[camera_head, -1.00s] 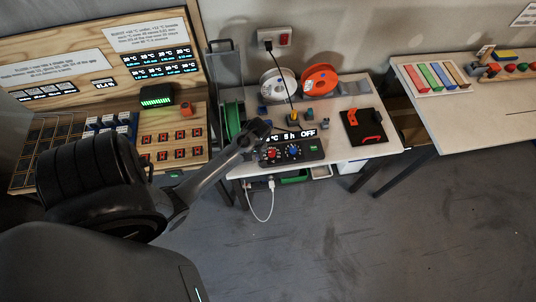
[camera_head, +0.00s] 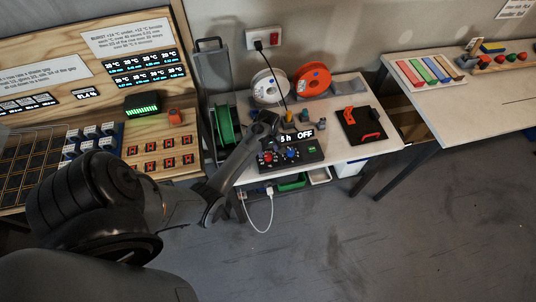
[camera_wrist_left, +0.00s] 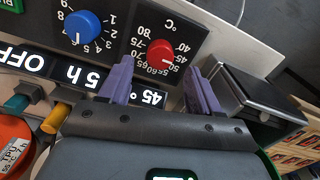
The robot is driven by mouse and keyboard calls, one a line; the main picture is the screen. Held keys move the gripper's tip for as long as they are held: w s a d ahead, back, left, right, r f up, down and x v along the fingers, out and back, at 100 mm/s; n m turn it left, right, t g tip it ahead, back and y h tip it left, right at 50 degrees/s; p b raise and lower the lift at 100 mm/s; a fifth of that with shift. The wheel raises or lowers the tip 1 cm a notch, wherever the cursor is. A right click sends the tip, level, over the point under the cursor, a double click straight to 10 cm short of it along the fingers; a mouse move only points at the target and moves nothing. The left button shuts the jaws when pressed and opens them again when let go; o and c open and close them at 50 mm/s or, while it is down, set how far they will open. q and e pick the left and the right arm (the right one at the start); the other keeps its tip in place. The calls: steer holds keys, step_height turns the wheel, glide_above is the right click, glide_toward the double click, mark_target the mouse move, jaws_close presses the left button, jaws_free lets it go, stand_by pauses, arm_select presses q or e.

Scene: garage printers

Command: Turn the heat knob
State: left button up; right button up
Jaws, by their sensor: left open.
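The heat knob is a red dial with a white pointer (camera_wrist_left: 160,52) on a black control panel, inside a °C scale. In the wrist view its pointer sits near the 45–50 marks. It also shows in the head view (camera_head: 267,158). My left gripper (camera_wrist_left: 160,67) is open. Its two purple fingers stand on either side of the red knob, a little toward the display; I cannot tell if they touch it. In the head view my left gripper (camera_head: 265,124) is over the panel's back left part. The display (camera_wrist_left: 80,76) reads 45 °, 5 h and OFF. My right gripper is out of view.
A blue knob (camera_wrist_left: 83,27) is beside the red one. White (camera_head: 270,87) and orange (camera_head: 312,79) spools stand behind the panel. A black box (camera_wrist_left: 256,94) is close beside the fingers. A black plate with red parts (camera_head: 362,125) lies to the right.

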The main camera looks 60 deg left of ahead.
mark_target(268, 155)
arm_select(q)
steer(key=shift+f, duration=1.8)
steer(key=c, duration=1)
steer(key=shift+c, duration=0.2)
steer(key=shift+r, duration=0.1)
